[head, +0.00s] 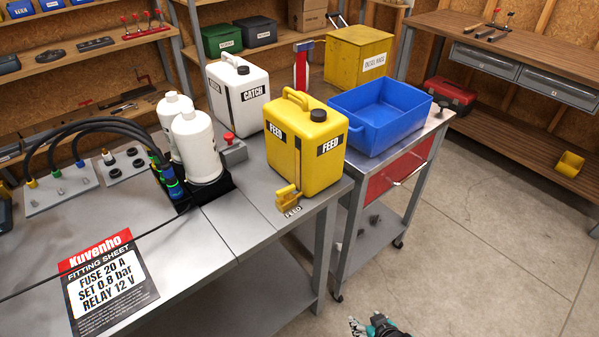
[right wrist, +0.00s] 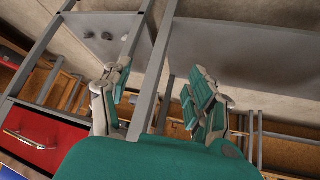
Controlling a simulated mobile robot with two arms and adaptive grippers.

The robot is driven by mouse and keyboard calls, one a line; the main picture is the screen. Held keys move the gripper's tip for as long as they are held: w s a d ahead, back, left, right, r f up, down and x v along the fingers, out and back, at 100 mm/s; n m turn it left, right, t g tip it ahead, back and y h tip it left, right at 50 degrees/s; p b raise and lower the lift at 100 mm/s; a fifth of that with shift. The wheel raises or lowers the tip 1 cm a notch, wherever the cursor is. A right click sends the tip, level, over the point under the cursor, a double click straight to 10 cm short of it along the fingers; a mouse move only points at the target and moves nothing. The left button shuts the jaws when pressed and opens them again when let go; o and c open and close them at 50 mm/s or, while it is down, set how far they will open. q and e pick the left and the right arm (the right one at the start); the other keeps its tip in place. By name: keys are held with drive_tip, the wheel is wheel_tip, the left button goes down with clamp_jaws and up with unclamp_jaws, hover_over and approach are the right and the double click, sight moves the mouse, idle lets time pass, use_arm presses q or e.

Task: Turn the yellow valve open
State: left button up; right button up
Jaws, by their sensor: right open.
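The yellow valve (head: 287,196) sits low on the front of the yellow FEED jerrycan (head: 305,143), near the right front edge of the grey bench, above a small FEED label (head: 292,211). The valve's handle is too small to read exactly. My right gripper (head: 370,325) shows at the bottom edge of the head view, out over the floor, below and to the right of the valve and well apart from it. In the right wrist view its teal fingers (right wrist: 160,100) are spread with nothing between them. My left gripper is not in view.
A cart with a blue bin (head: 380,112) stands right of the bench (head: 228,230). A fitting sheet (head: 108,285) lies front left.

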drive_tip(key=w+a+r+n+t+y+p, duration=0.1)
drive_tip(key=w+a+r+p, duration=0.15)
drive_tip(key=r, duration=0.85)
drive_tip(key=w+a+r+t+y+p, duration=0.1)
drive_tip(key=w+a+r+t, duration=0.2)
drive_tip(key=r, duration=0.7)
drive_tip(key=n+y+p, duration=0.2)
drive_tip(key=y+p, duration=0.1)
drive_tip(key=p, duration=0.1)
approach(287, 190)
use_arm(q)
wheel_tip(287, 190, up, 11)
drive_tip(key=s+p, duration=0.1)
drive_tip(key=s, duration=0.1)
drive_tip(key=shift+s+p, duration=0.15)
drive_tip(key=shift+p, duration=0.2)
use_arm(e)
drive_tip(key=x, duration=0.8)
drive_tip(key=shift+w+f, duration=0.1)
drive_tip(key=shift+c, duration=0.2)
drive_tip(key=c, duration=0.8)
drive_tip(key=shift+w+d+n+g+y, duration=0.1)
drive_tip(key=shift+n+g+y, duration=0.2)
drive_tip(key=shift+n+y, duration=0.35)
drive_tip(key=shift+c, duration=0.2)
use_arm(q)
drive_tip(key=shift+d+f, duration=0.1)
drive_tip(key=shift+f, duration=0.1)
use_arm(e)
drive_tip(key=shift+y, duration=0.25)
